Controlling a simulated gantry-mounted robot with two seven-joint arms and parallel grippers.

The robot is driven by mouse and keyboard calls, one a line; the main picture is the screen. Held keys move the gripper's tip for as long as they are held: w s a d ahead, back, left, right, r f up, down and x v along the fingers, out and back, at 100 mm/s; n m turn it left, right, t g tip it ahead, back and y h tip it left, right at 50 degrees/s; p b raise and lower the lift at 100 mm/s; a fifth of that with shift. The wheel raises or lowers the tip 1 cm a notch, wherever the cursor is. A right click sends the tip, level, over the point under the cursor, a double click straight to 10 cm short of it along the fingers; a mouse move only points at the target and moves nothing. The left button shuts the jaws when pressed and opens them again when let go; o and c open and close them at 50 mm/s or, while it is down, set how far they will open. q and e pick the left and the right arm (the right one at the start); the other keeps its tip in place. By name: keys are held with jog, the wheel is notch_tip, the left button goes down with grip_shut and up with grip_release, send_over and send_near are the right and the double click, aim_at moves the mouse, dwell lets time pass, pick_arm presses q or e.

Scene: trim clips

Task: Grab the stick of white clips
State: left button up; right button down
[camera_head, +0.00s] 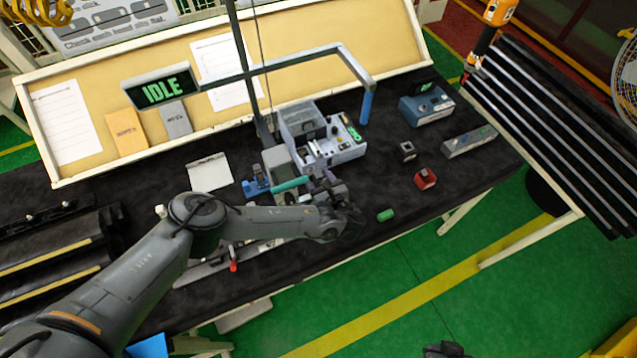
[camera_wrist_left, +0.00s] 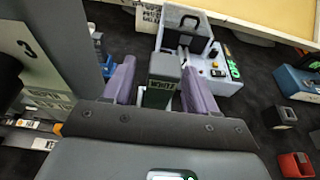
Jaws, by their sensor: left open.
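My left gripper (camera_head: 323,183) is over the middle of the dark table, beside the grey machine. In the left wrist view its two purple fingers (camera_wrist_left: 160,68) stand apart. Between them is a dark grey-green block with a label that seems to read "WHITE" (camera_wrist_left: 161,86), which I take as the stick of white clips. Gaps show on both sides of it, so the fingers do not appear to grip it. In the head view I cannot make the stick out behind my wrist. A dark part at the bottom edge (camera_head: 445,350) may be my right gripper; its jaws cannot be read.
A grey machine with an open bin (camera_head: 318,140) stands just beyond the gripper; its green light shows in the wrist view. A blue box (camera_head: 426,106), a red block (camera_head: 425,178) and a green cylinder (camera_head: 386,215) lie to the right. An IDLE sign (camera_head: 160,88) hangs on a frame.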

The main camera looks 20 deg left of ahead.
pick_arm(q)
jog(key=shift+c, duration=0.3)
jog(key=c, duration=1)
